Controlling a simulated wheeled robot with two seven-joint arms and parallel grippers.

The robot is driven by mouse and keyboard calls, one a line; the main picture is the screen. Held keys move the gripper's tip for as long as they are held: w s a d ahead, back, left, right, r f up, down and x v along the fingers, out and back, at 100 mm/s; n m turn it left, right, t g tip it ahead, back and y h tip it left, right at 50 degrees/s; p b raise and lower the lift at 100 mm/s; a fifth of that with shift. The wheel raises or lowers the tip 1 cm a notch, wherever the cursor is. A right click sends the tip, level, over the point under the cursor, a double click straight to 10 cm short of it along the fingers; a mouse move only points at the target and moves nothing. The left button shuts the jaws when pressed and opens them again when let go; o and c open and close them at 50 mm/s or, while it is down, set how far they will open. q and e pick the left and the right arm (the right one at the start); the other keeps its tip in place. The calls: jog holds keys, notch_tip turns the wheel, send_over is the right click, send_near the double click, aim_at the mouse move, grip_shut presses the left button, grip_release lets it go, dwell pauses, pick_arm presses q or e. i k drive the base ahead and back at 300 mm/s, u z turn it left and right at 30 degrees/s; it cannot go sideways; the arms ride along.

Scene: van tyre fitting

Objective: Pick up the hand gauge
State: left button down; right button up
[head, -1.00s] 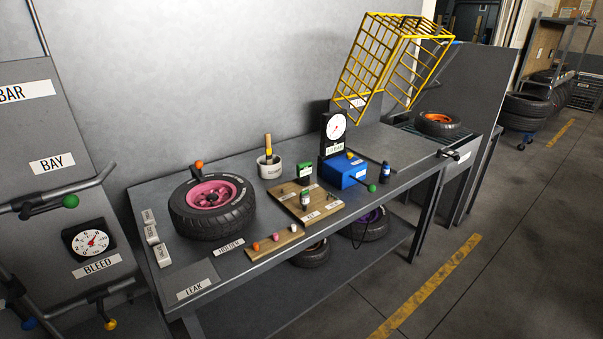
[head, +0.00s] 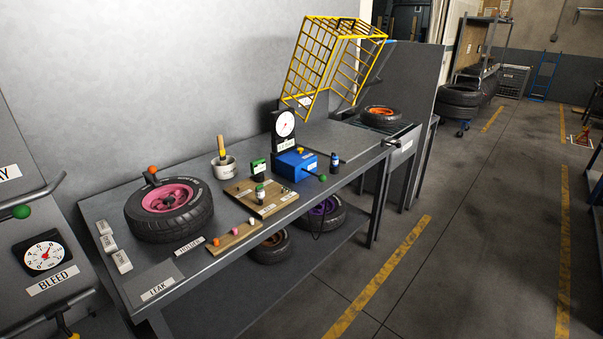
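I cannot make out anything labelled as a hand gauge. A round white dial gauge (head: 284,124) stands upright in a black housing on the workbench (head: 212,262), behind a blue box (head: 294,166) with a green-knobbed lever. A second dial (head: 44,256) with a red needle is on the grey panel at the left, above a BLEED label. A wooden board (head: 262,200) on the bench holds small items, too small to tell apart. Neither of my grippers is in view.
A tyre with a pink rim (head: 170,208) lies on the bench. A yellow cage (head: 325,62) stands over the bench's far end, near an orange-rimmed tyre (head: 381,115). Other tyres sit on the shelf below.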

aim_at(258, 166)
jog(key=z, duration=0.25)
jog(key=k, duration=0.35)
jog(key=z, duration=0.4)
jog(key=i, duration=1.05)
jog(key=u, duration=1.15)
jog(key=i, duration=0.95)
jog(key=u, duration=0.9)
